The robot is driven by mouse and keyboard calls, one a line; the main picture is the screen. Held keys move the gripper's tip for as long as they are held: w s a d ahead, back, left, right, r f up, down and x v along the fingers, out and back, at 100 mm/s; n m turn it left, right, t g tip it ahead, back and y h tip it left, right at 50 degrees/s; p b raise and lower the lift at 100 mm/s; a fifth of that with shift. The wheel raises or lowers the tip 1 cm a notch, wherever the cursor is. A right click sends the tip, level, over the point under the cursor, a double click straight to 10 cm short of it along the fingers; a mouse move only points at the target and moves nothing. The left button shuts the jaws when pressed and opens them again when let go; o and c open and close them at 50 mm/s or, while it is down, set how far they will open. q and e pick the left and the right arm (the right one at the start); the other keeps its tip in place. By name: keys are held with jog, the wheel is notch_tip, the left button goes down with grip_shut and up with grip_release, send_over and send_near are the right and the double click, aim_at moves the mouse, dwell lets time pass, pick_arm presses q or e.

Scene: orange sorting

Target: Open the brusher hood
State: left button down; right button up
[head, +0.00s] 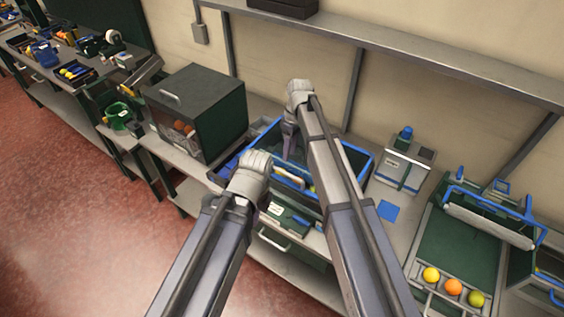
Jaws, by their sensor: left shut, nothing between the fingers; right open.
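A blue-framed unit (358,153) stands mid-bench between my arms and looks like the brusher. Its near side has a pale handle bar (288,177). My arms cover much of it, and I cannot tell how its hood stands. My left gripper (252,178) is shut and empty at the unit's near left corner, beside the handle bar; its fingertips are mostly hidden by my wrist. My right gripper (290,138) is open and points down over the unit's back left part. I cannot tell whether it touches the frame.
A dark box (200,100) with a top handle and orange fruit inside stands to the left. A grey device with a blue knob (406,160) stands to the right. A shelf (400,50) runs along the wall.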

jog(key=shift+f, duration=0.15)
jog(key=f+b, duration=0.5)
jog(key=s+f+b, duration=0.1)
jog(key=f+b, duration=0.1)
jog(key=shift+s+a+f+b, duration=0.1)
jog(key=shift+a+f+b, duration=0.15)
jog(key=shift+a+b, duration=0.15)
jog(key=shift+c, duration=0.2)
grip_shut()
dwell(0.9)
